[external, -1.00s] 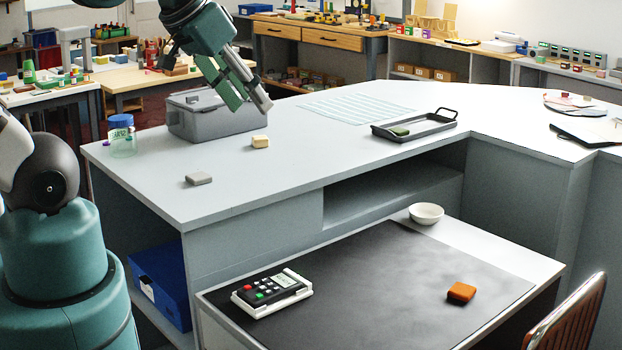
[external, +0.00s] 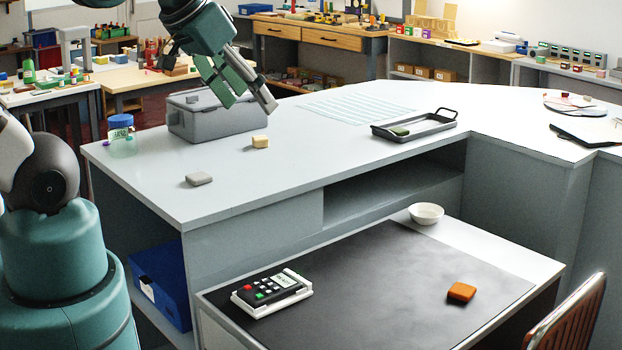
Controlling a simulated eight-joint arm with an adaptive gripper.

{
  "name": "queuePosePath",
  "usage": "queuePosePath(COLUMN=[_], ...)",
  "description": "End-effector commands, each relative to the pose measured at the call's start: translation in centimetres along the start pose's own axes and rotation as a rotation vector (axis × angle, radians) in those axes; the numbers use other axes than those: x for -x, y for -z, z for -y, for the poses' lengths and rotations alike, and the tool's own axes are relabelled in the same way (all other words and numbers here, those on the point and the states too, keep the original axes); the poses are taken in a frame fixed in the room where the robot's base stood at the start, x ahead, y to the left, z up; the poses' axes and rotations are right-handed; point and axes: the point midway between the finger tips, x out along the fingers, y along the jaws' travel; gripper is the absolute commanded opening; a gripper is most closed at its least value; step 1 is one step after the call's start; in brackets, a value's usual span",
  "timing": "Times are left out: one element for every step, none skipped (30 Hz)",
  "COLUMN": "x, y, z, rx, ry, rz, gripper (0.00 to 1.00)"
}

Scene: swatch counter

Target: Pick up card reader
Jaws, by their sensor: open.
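The card reader (external: 271,291) lies on the black mat of the lower desk, at its left end. It is black with coloured keys and a small screen, set in a white base. My gripper (external: 252,100) is high above the upper counter, in front of the grey bin, well apart from the card reader. Its fingers are spread and nothing shows between them.
The grey lidded bin (external: 205,118), a jar (external: 121,135), a yellow block (external: 260,141) and a grey block (external: 199,179) stand on the counter. A black tray (external: 432,131) is further right. On the lower desk are an orange block (external: 461,292) and a white bowl (external: 426,213).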

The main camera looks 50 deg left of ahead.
Motion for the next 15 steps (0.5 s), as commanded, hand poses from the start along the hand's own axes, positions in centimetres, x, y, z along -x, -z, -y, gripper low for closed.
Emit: queuePosePath(x=[0.0, 0.0, 0.0, 0.0, 0.0, -0.1, -0.1, -0.2, -0.3, -0.5, -0.6, -0.9, -1.2, -1.5, -1.9], y=[0.0, 0.0, 0.0, 0.0, 0.0, 0.0, 0.0, -0.1, -0.1, -0.1, -0.2, -0.3, -0.3, -0.4, -0.6], z=[0.0, 0.0, 0.0, 0.0, 0.0, 0.0, 0.0, 0.0, 0.0, 0.0, 0.1, 0.1, 0.1, 0.1, 0.2], rx=[0.000, 0.000, 0.000, 0.000, 0.000, 0.000, 0.000, 0.000, 0.000, 0.000, 0.000, 0.000, 0.000, 0.000, 0.000], ry=[0.000, 0.000, 0.000, 0.000, 0.000, 0.000, 0.000, 0.000, 0.000, 0.001, 0.001, 0.001, 0.001, 0.002, 0.002], rz=[0.000, 0.000, 0.000, 0.000, 0.000, 0.001, 0.002, 0.003, 0.005, 0.008, 0.011, 0.015, 0.020, 0.025, 0.033], gripper=[0.62, 0.62, 0.62, 0.62, 0.62, 0.62, 0.62, 0.62, 0.62, 0.62, 0.62, 0.62, 0.62, 0.62, 0.62])
